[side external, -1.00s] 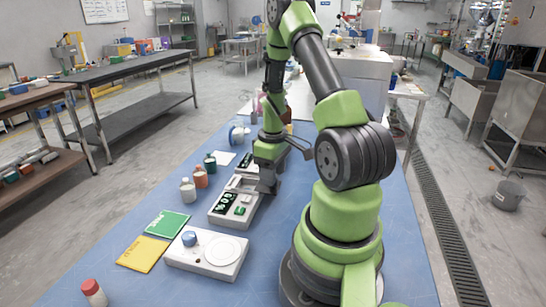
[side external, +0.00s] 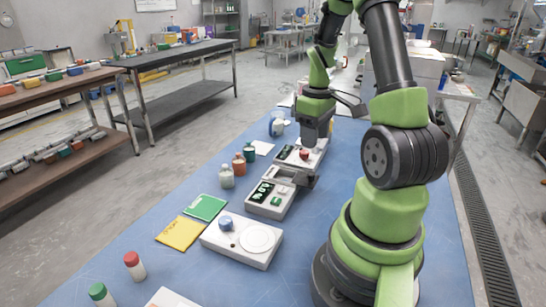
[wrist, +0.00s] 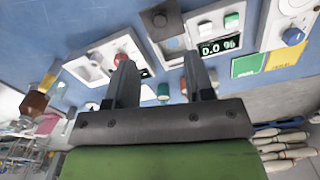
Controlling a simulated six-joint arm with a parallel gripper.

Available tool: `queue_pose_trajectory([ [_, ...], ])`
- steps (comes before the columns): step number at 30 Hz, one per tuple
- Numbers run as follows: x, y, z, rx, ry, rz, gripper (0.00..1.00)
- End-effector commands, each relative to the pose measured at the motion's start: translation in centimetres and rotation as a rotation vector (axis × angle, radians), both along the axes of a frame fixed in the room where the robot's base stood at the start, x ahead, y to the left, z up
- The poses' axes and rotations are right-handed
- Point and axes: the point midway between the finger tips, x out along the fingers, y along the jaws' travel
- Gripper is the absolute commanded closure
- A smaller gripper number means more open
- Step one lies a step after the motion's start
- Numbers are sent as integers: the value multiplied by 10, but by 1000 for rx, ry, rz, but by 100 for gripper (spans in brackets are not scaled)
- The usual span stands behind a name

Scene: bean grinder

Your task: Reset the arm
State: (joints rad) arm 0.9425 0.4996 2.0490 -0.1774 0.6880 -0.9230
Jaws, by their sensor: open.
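My gripper shows in the side view (side external: 314,143) above the far end of the row of white machines. In the wrist view my gripper (wrist: 160,62) is open, with its two fingers well apart and nothing between them. A white machine with a red knob (side external: 304,154) is close to it in the side view. The red knob also shows in the wrist view (wrist: 122,60), just behind the left fingertip in the picture. A white machine with a dark display (side external: 262,190) stands nearer the camera. In the wrist view its display (wrist: 218,47) reads 0.0 %.
A white device with a blue knob (side external: 241,240) stands in front. Green (side external: 205,207) and yellow (side external: 181,233) cards lie left of it. Small bottles (side external: 226,176) stand left of the machines. Red-capped (side external: 135,266) and green-capped (side external: 103,295) bottles are front left. The blue tabletop (side external: 170,275) has clear patches.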

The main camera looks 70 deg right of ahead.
Motion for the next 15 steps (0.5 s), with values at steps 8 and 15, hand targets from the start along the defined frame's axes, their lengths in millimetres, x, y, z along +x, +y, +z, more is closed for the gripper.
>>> queue_pose_trajectory([
  [8, 24, 30, 37, -51, -71, -15, 52],
  [15, 45, 127, 113, -69, -302, -75, 52],
])
